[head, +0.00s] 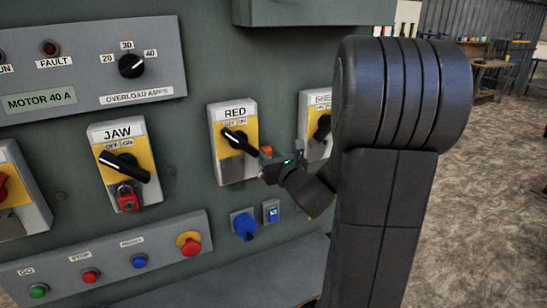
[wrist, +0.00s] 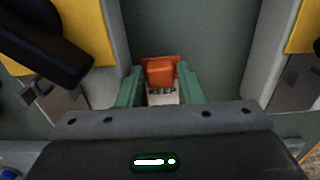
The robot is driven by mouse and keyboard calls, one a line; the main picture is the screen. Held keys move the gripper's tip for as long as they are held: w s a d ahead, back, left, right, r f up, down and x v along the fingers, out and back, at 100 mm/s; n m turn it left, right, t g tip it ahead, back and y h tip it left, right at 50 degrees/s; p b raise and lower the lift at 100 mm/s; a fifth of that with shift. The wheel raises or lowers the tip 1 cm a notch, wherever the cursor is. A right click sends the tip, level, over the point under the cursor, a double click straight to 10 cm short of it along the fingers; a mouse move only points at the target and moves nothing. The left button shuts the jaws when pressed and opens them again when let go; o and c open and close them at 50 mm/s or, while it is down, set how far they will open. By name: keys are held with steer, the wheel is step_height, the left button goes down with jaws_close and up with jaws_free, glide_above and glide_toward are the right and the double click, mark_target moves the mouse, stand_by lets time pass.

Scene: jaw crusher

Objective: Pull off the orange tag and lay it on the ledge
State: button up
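The orange tag (wrist: 161,71) is in the middle of the wrist view, with a white lettered part below it. It hangs at the panel between two switch boxes. In the head view a small patch of the orange tag (head: 266,150) shows just beyond my gripper (head: 268,163). My gripper's green fingers (wrist: 160,88) stand one on each side of the tag, with what look like narrow gaps to it. A grey ledge (head: 235,279) juts out at the foot of the panel, partly hidden by my arm.
The RED switch box (head: 227,170) is left of my gripper, its black handle reaching close to it. Another switch box (head: 308,145) is to the right, partly behind my arm. A blue socket (head: 244,224) sits below. The JAW switch (head: 140,188) carries a red padlock (head: 128,201).

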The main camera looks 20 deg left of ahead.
steer(key=c, duration=0.6)
steer(key=shift+v, duration=2.6)
